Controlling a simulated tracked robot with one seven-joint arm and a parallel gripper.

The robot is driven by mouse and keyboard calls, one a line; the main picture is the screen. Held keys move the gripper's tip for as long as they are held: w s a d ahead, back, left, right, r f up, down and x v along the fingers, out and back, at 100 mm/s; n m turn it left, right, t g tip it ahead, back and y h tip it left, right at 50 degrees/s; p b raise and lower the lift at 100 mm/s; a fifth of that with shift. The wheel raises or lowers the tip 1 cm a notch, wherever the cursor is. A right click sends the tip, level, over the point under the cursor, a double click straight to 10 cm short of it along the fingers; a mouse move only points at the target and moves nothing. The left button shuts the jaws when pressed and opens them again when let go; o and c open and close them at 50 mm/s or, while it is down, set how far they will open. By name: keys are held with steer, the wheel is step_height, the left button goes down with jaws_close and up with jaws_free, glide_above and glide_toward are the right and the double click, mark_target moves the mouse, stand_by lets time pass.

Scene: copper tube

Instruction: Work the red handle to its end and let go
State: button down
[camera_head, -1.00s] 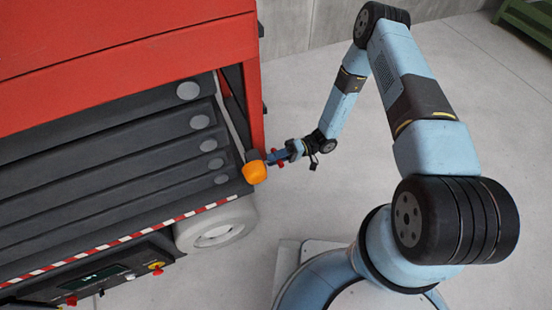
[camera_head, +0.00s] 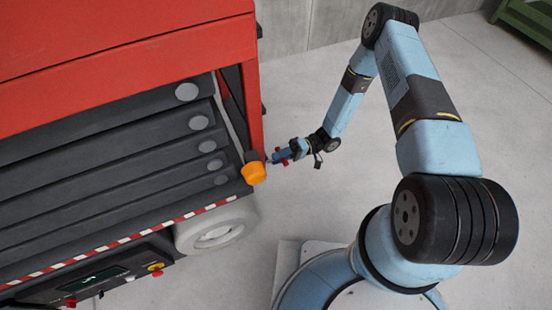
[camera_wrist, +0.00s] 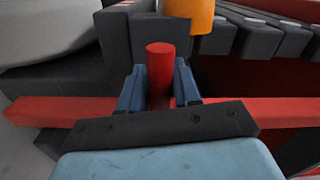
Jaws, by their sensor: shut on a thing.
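The red handle (camera_wrist: 160,62) shows in the wrist view as a short upright red cylinder with a rounded top. It stands between the two blue fingers of my gripper (camera_wrist: 160,88), which is shut on it. Its lower part is hidden by the gripper's dark front plate. In the head view my gripper (camera_head: 274,157) is at the right end of the red and dark machine (camera_head: 130,45), just right of an orange cap (camera_head: 253,173). The handle cannot be told apart clearly there.
A red bar (camera_wrist: 55,111) crosses behind my gripper in the wrist view. Dark ribbed rails (camera_head: 110,160) lie left of the orange cap. A pale wheel (camera_head: 215,228) is below it. A green object (camera_head: 528,20) stands far right.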

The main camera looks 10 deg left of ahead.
steer(key=shift+v, duration=0.85)
steer(key=shift+f, duration=0.15)
steer(key=c, duration=1.1)
jaws_free()
steer(key=shift+o, duration=0.9)
steer(key=v, duration=1.3)
steer(key=shift+w+d, duration=0.3)
